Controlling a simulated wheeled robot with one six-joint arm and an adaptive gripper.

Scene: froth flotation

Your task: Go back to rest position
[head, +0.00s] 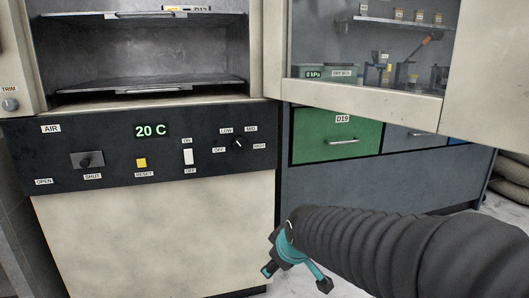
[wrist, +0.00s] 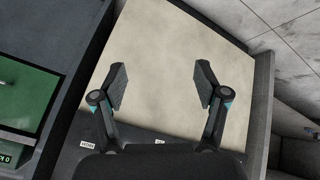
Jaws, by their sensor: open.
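My gripper (head: 297,277) shows in the head view at the lower middle, at the end of my black ribbed arm. It hangs in front of the lower part of the oven cabinet, below its control panel. In the wrist view my gripper (wrist: 160,88) has its two fingers wide apart with nothing between them. The cream lower panel of the oven (wrist: 155,65) lies beyond the fingers. The gripper appears clear of every surface, though the exact gap to the panel cannot be told.
The oven's black control panel (head: 110,150) reads 20 C and carries a knob, a switch and a yellow button. The oven chamber (head: 150,50) above is open, with shelves inside. A green drawer D19 (head: 338,142) and a glass-fronted cabinet are at right. Pale floor (head: 345,283) shows below.

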